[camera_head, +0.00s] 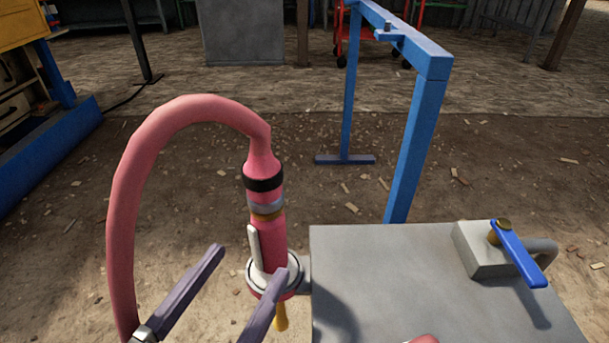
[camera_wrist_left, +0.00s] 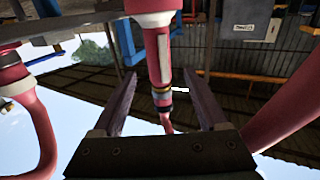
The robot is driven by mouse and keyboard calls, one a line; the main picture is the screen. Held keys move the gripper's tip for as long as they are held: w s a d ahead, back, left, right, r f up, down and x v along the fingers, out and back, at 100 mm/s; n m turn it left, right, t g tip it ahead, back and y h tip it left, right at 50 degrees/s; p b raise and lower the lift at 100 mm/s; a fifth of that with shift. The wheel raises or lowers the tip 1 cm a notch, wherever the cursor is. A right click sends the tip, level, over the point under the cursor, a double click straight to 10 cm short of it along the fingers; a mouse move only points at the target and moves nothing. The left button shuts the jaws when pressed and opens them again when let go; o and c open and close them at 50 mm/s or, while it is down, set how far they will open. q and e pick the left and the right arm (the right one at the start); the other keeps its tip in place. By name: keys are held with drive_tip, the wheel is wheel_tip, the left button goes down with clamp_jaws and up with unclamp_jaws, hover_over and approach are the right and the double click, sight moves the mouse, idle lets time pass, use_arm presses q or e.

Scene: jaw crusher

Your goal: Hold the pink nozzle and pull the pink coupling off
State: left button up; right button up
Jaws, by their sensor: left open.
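The pink coupling (camera_head: 262,157) sits at the end of a pink hose (camera_head: 125,200), with a black ring below it. It stands in line above the pink nozzle (camera_head: 271,238), with a grey band and brass ring between them. The nozzle rises upright from a white round flange (camera_head: 262,268) beside the grey box. My left gripper (camera_head: 252,262) is open, its two fingers pointing up towards the nozzle's base. In the left wrist view the nozzle (camera_wrist_left: 158,55) shows between the spread fingers (camera_wrist_left: 159,76); whether they touch it is unclear.
A grey metal box (camera_head: 420,285) with a blue-handled valve (camera_head: 515,252) stands on the right. A blue frame (camera_head: 415,130) rises behind it. The hose arches close to my left gripper.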

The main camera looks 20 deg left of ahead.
sight(280, 214)
use_arm(q)
drive_tip(key=w, duration=0.3)
drive_tip(key=w+b, duration=0.1)
drive_tip(key=w, duration=0.2)
drive_tip(key=w+d+b, duration=0.1)
drive_tip(key=w, duration=0.2)
drive_tip(key=shift+w, duration=0.15)
use_arm(e)
wheel_tip(280, 214, down, 2)
drive_tip(key=shift+s+f, duration=0.15)
drive_tip(key=shift+f, duration=0.05)
use_arm(q)
clamp_jaws()
idle(1.1)
unclamp_jaws()
